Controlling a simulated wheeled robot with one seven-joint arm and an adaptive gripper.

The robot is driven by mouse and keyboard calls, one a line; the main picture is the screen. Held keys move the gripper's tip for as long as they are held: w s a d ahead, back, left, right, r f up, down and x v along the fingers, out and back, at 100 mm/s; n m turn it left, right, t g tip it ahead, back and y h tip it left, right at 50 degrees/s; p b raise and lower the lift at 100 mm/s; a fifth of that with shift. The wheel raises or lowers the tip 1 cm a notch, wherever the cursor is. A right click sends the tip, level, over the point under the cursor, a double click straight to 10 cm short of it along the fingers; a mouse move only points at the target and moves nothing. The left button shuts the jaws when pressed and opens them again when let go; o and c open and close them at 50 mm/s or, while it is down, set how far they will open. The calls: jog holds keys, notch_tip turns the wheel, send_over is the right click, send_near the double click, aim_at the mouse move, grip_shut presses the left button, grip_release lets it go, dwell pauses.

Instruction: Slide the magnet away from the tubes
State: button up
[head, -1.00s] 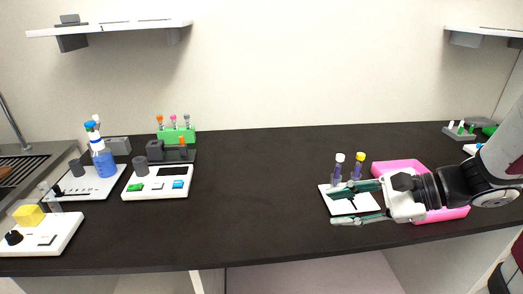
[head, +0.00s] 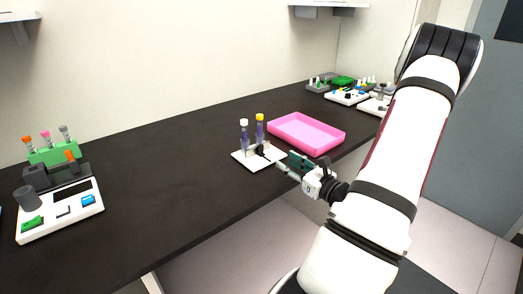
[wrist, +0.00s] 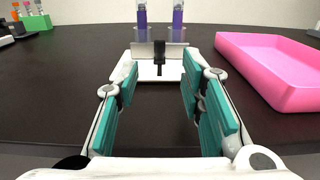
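Two tubes with purple contents stand upright on a small white base (head: 240,159), one white-capped tube (head: 244,136) and one yellow-capped tube (head: 260,131). In the wrist view, the left tube (wrist: 142,22) and right tube (wrist: 178,22) are cut off at the top. A silver magnet plate (wrist: 147,50) with a dark upright handle (wrist: 160,58) is at the foot of the tubes, facing me. My gripper (head: 287,162) is open and empty at the near edge of the base. In the wrist view, my gripper (wrist: 163,85) has its teal-padded fingers wide apart, with the handle ahead between them.
A pink tray (head: 312,143) lies just right of the base. A white device (head: 60,213) and a green tube rack (head: 53,153) stand at the left. More small stations (head: 346,96) are at the far right. The dark counter (head: 170,165) between is clear.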

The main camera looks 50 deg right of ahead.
aim_at(266, 158)
jog(key=x, duration=1.1)
jog(key=shift+w, duration=0.15)
grip_shut()
